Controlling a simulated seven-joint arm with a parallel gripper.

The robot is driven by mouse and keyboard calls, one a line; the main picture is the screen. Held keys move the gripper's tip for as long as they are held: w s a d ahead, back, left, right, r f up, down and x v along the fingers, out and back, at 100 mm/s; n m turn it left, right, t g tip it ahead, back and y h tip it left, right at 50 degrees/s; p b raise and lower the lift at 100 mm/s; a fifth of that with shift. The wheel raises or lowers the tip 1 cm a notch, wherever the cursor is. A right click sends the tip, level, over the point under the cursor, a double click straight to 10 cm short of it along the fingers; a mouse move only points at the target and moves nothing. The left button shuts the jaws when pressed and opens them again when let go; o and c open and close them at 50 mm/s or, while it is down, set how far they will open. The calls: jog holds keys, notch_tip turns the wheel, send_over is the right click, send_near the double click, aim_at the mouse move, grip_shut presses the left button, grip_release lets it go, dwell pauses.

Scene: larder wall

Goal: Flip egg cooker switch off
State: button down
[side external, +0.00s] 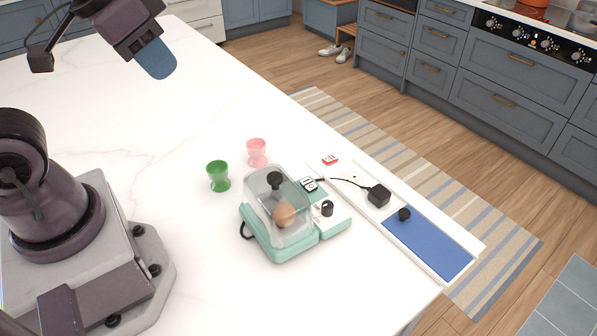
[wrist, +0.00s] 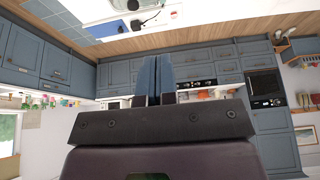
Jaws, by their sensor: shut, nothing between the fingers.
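The egg cooker (side external: 278,222) stands on the white counter, with a mint-green base and a clear lid with a black knob. A brown egg (side external: 285,214) shows through the lid. A small black-and-white switch piece (side external: 309,185) and a black knob (side external: 327,208) sit on its right side; I cannot tell the switch's position. My gripper (side external: 160,62) is high above the counter, up and left of the cooker and well apart from it. Its blue fingers are shut with nothing between them; they also show together in the wrist view (wrist: 159,80).
A green egg cup (side external: 218,176) and a pink egg cup (side external: 257,152) stand behind the cooker. To its right is a white tray (side external: 436,273) with a blue pad (side external: 430,243) and a black plug (side external: 378,195). A small red-and-white item (side external: 330,160) lies nearby.

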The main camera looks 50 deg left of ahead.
jog(key=w+d+f+g, duration=0.1)
jog(key=w+f+g, duration=0.4)
jog(key=w, duration=0.4)
send_over(305, 181)
notch_tip(305, 181, down, 11)
jog(key=shift+w+m, duration=0.1)
jog(key=shift+m, duration=0.2)
notch_tip(305, 181, down, 14)
jog(key=shift+f, duration=0.1)
